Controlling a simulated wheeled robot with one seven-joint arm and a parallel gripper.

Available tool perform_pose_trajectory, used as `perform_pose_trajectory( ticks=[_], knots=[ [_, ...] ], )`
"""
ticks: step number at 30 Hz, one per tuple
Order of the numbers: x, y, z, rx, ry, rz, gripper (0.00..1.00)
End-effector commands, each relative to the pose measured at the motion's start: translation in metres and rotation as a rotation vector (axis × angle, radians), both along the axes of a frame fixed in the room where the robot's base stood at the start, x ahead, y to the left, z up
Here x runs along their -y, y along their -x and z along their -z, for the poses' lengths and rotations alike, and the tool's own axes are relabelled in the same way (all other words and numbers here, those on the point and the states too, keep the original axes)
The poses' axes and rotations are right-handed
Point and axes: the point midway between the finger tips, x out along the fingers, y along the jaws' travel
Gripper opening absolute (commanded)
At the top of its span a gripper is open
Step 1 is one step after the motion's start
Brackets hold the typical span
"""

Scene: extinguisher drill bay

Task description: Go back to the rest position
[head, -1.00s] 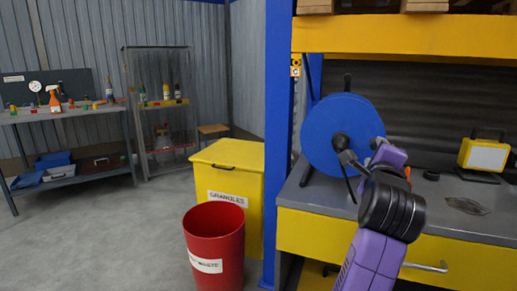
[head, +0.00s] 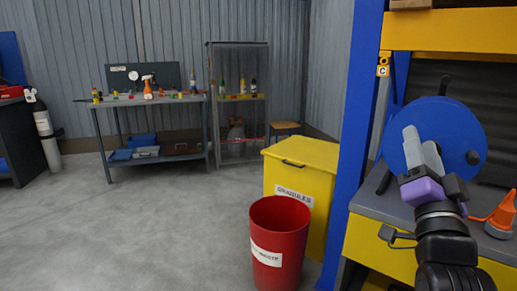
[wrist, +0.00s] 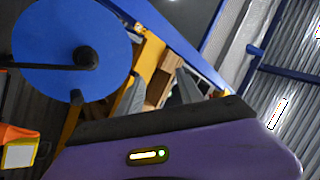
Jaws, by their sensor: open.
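My gripper (head: 422,152) is raised in front of the blue hose reel (head: 445,135) at the right of the head view. Its two grey fingers point up and stand apart, with nothing between them. In the wrist view the fingertips (wrist: 160,92) also show a gap, above my purple wrist housing. The reel (wrist: 60,45) fills the upper left there. I cannot tell how far the gripper is from the reel.
A workbench (head: 385,207) with yellow drawers and a blue post (head: 352,140) stand at right. A yellow granules bin (head: 300,165) and red waste bin (head: 278,225) stand left of it. An orange cone-like object (head: 500,215) sits on the bench. Open floor (head: 150,230) lies left.

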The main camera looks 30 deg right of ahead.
Motion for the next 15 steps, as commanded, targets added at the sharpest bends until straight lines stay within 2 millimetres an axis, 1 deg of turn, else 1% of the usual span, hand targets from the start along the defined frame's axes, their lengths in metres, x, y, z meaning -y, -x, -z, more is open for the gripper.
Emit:
perform_pose_trajectory(
  ticks=[1, 5, 7, 11, 12, 15],
  knots=[
    [-0.018, -0.006, 0.015, -0.064, 0.069, -0.017, 0.44],
    [-0.062, -0.013, 0.05, -0.185, 0.232, -0.062, 0.44],
    [-0.084, -0.013, 0.071, -0.243, 0.306, -0.09, 0.44],
    [-0.123, -0.006, 0.113, -0.339, 0.417, -0.148, 0.44],
    [-0.135, -0.002, 0.126, -0.364, 0.445, -0.168, 0.44],
    [-0.162, 0.012, 0.158, -0.428, 0.503, -0.216, 0.44]
  ],
)
